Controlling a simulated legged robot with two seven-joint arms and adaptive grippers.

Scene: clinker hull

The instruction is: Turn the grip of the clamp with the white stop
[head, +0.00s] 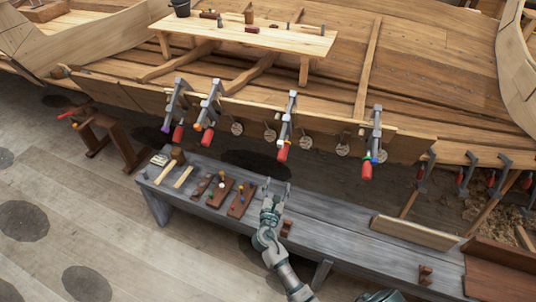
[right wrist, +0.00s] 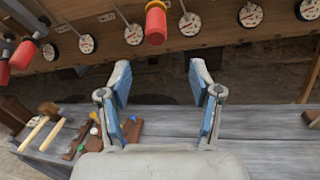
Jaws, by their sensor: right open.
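Several grey clamps with red grips hang along the hull's plank edge. The third from the left, the clamp with the white stop (head: 289,120), seems to carry a pale stop, small in the head view. Its red grip (head: 282,154) hangs at its lower end. In the right wrist view a red grip (right wrist: 156,23), apparently the same one, is at the top, beyond my fingertips. My right gripper (head: 275,187) is open and empty, below that grip and apart from it. It also shows in the right wrist view (right wrist: 160,75), fingers spread. My left gripper is not seen.
Neighbouring clamps (head: 209,105) (head: 374,145) hang on both sides. Round dials (right wrist: 134,34) line the plank behind the grips. A grey bench (head: 330,228) below holds mallets (head: 178,155) and small tools on brown blocks (head: 241,200).

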